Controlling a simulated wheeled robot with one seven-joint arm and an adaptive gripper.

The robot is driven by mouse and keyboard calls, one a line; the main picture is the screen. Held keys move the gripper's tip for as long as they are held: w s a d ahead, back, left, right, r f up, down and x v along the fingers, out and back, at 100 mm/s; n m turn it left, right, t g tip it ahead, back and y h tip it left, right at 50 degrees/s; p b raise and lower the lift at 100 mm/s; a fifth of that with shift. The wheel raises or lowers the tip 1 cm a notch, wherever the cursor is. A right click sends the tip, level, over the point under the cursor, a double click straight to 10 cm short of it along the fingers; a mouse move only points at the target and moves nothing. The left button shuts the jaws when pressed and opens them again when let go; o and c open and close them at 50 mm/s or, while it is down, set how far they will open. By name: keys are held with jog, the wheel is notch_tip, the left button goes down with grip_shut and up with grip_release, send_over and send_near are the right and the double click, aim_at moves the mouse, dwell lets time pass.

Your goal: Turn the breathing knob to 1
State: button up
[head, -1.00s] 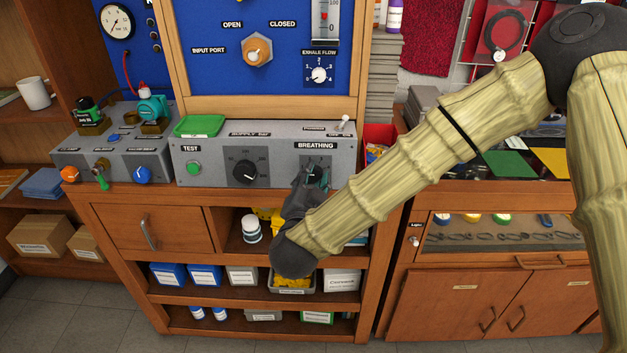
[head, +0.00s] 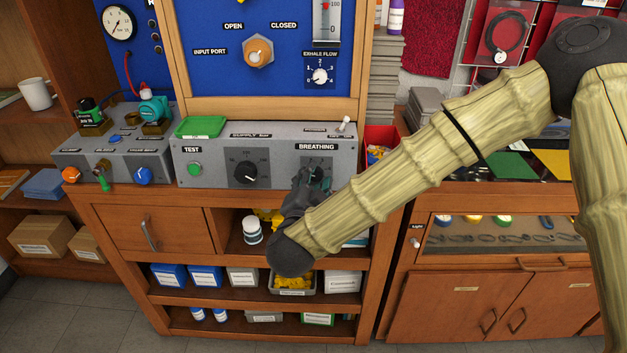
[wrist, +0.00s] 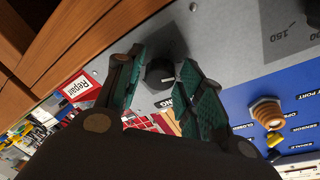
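The breathing knob (wrist: 160,74) is a round black knob with a white pointer line on the grey panel, and it shows between my fingers in the wrist view. In the head view the knob is mostly hidden by my gripper (head: 316,178), below the BREATHING label (head: 316,147). In the wrist view my gripper (wrist: 156,72) is open, with one teal-padded finger on each side of the knob. Gaps show between the pads and the knob, so I see no grip on it. The knob's scale is largely hidden.
The grey panel (head: 215,160) also has a supply knob (head: 246,172), a green test button (head: 194,169) and a toggle switch (head: 344,123). A green tray (head: 200,127) lies on top at the left. The wooden shelf (head: 250,305) below holds boxes and bottles.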

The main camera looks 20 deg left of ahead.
jog(key=shift+o, duration=0.5)
jog(key=shift+s, duration=0.15)
jog(key=s+d, duration=0.1)
jog(key=s, duration=1)
jog(key=shift+s+d+r, duration=0.25)
jog(key=shift+s+r, duration=0.1)
jog(key=shift+r, duration=0.05)
